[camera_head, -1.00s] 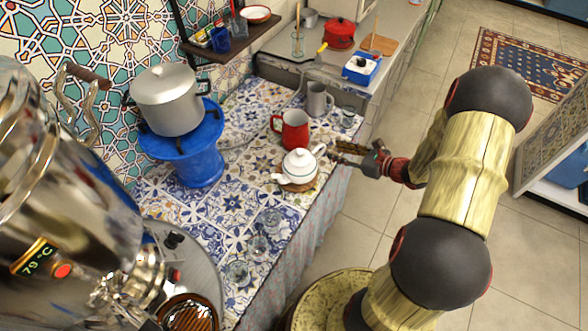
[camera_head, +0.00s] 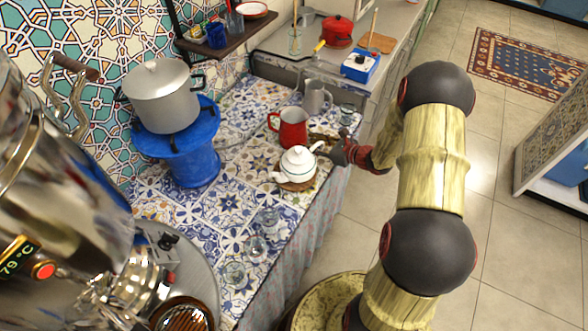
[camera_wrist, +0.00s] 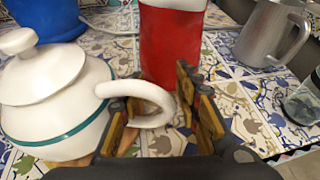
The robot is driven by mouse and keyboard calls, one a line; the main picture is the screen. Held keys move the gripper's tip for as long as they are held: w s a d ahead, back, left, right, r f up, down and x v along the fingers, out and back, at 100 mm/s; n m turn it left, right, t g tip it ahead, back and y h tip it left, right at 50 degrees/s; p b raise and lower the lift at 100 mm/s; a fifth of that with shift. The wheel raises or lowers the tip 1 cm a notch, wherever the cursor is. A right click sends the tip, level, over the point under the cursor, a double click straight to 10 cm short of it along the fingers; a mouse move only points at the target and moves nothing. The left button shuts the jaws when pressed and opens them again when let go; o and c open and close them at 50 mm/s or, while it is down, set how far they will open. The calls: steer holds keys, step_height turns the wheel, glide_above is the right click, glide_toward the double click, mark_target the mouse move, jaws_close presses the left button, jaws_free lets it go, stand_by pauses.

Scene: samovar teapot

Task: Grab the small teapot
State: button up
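The small white teapot (camera_head: 298,163) with a green stripe sits on a wooden trivet (camera_head: 297,184) on the tiled counter. In the wrist view the teapot (camera_wrist: 50,100) fills the left side, lid on. Its white loop handle (camera_wrist: 150,92) points toward my gripper (camera_wrist: 158,112). My gripper is open, with one finger on each side of the handle; I cannot tell whether either finger touches it. In the head view my gripper (camera_head: 328,150) is at the teapot's right side, its fingertips small and partly unclear.
A red mug (camera_head: 291,128) stands close behind the teapot, with a grey pitcher (camera_head: 316,97) beyond. Clear glasses (camera_head: 256,246) stand in front. A pot (camera_head: 163,95) on a blue stand (camera_head: 192,160) and a large samovar (camera_head: 60,190) are at left.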

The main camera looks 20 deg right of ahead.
steer(key=c, duration=0.3)
jaws_close()
steer(key=shift+r, duration=0.1)
stand_by(0.8)
